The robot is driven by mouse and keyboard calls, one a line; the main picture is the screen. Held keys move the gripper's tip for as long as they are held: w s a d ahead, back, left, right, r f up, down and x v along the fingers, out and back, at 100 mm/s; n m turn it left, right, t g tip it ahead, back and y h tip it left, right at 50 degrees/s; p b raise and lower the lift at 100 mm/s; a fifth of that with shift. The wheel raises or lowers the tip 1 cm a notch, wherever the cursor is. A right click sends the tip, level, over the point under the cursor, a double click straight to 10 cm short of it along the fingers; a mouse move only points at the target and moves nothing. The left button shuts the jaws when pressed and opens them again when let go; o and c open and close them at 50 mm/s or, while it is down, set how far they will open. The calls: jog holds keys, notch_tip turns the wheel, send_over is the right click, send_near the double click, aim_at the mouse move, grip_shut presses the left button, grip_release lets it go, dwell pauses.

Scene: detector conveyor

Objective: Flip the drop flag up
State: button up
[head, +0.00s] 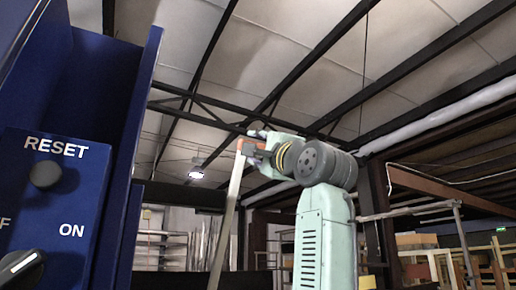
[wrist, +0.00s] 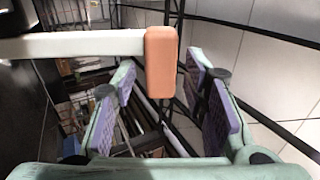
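The drop flag shows as a long pale bar (head: 227,220) with an orange end block (head: 247,147); in the head view the bar rises steeply, leaning slightly right. In the wrist view the bar (wrist: 75,46) comes in from the left and ends in the orange block (wrist: 160,62). My gripper (head: 258,143) is at the block, at the top of the bar. Its purple-padded fingers (wrist: 160,85) are spread open, one on each side of the block, with visible gaps. Whether the block lies fully between the fingertips or just beyond them is hard to tell.
A blue cabinet (head: 120,130) fills the left of the head view. Its panel carries a dark RESET button (head: 45,174) and an OFF/ON knob (head: 20,268). Shelving and boxes (head: 415,241) stand far back right. The air around my gripper looks clear.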

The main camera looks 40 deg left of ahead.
grip_shut()
dwell(0.6)
